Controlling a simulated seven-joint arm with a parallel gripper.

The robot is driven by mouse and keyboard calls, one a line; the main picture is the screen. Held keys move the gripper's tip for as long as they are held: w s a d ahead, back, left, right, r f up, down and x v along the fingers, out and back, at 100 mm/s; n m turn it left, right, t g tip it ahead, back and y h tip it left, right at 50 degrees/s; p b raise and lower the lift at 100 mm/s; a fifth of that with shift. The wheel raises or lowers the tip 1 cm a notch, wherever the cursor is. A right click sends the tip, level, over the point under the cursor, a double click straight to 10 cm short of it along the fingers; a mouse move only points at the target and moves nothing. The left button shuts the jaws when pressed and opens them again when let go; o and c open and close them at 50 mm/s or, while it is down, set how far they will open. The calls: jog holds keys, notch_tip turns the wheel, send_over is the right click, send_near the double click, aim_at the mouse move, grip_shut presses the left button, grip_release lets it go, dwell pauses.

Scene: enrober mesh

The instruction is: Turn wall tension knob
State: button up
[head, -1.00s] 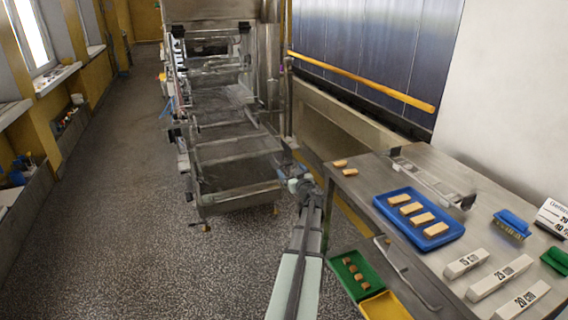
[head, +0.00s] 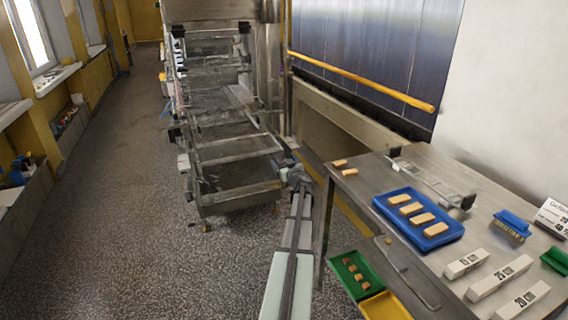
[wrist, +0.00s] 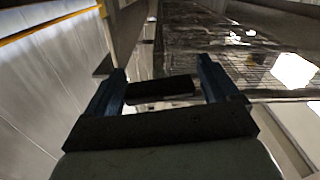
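The enrober mesh machine (head: 235,110) stands ahead, a metal frame with stacked mesh levels and a tray-like bottom. My gripper (head: 292,172) is at its lower right side in the head view, small and partly hidden by my arm. In the wrist view my gripper (wrist: 162,75) has two blue fingers held wide apart. A dark block-like piece (wrist: 160,89) shows between them; I cannot tell whether it is the tension knob or whether the fingers touch it. No knob can be made out clearly in the head view.
A steel table (head: 395,255) at right holds a blue tray (head: 380,205) of bars, labelled white blocks (head: 500,276) and brushes. Green (head: 340,262) and yellow (head: 375,308) bins sit at its near left edge. A yellow rail (head: 365,82) runs along the wall. The floor at left is clear.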

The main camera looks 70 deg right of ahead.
jog(key=c, duration=0.9)
jog(key=shift+m, duration=0.3)
jog(key=m, duration=0.2)
jog(key=shift+m, duration=0.4)
jog(key=shift+c, duration=0.3)
jog(key=shift+s+d+m, duration=0.15)
jog(key=shift+m, duration=1.75)
jog(key=shift+s, duration=0.1)
jog(key=o, duration=1)
